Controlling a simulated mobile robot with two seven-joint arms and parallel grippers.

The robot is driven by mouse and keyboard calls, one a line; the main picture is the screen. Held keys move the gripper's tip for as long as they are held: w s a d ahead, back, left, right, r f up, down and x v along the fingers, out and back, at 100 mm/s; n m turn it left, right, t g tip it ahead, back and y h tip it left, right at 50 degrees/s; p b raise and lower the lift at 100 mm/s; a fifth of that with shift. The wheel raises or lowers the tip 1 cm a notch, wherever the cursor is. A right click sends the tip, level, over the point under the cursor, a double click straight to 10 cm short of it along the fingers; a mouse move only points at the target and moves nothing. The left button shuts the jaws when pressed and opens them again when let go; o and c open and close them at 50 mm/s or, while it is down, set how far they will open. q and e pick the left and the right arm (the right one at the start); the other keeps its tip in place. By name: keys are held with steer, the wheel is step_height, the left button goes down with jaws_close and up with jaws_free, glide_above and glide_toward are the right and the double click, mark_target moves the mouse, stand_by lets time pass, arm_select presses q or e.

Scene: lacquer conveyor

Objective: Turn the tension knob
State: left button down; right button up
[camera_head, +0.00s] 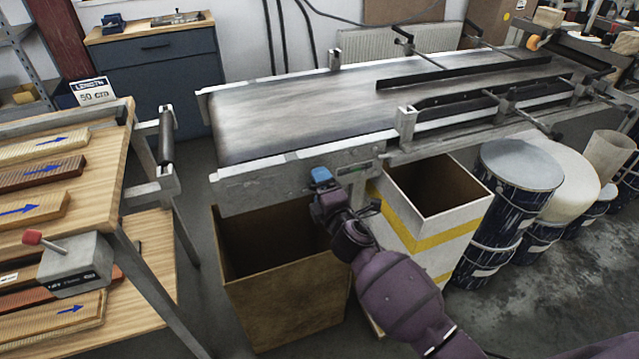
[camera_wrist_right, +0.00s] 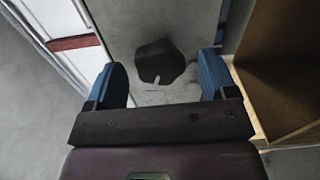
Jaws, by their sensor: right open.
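The tension knob (camera_wrist_right: 160,62) is a black, many-sided knob with a light pointer mark at its lower edge, on a grey metal face in the right wrist view. My right gripper (camera_wrist_right: 163,72) is open, with one blue finger on each side of the knob and a visible gap to each. In the head view my right gripper (camera_head: 321,178) is at the near side of the conveyor (camera_head: 300,110), by its left end. The knob is hidden there behind the gripper. My left gripper is not in view.
An open brown box (camera_head: 285,310) stands below the conveyor's left end, and a white box with yellow bands (camera_head: 430,235) stands right of it. Drums (camera_head: 520,165) stand further right. A wooden bench (camera_head: 95,205) with planks and a red-handled lever (camera_head: 75,262) is at left.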

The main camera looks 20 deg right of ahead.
steer(key=s, duration=0.9)
steer(key=shift+d+p, duration=0.15)
steer(key=shift+p, duration=0.2)
steer(key=s+d+f+m+g+p, duration=0.1)
steer(key=s+d+f+m+g, duration=0.1)
steer(key=s+m, duration=0.4)
steer(key=s+d+f+m+g, duration=0.2)
steer(key=s+f+m, duration=0.3)
steer(key=s, duration=0.7)
steer(key=s+d+f+m+g+p, duration=0.1)
steer(key=s+d+f+m+g, duration=0.1)
steer(key=s+m, duration=0.5)
steer(key=shift+s+d+f+g+h+p, duration=0.45)
steer(key=shift+s+f, duration=0.35)
steer(key=shift+s, duration=0.4)
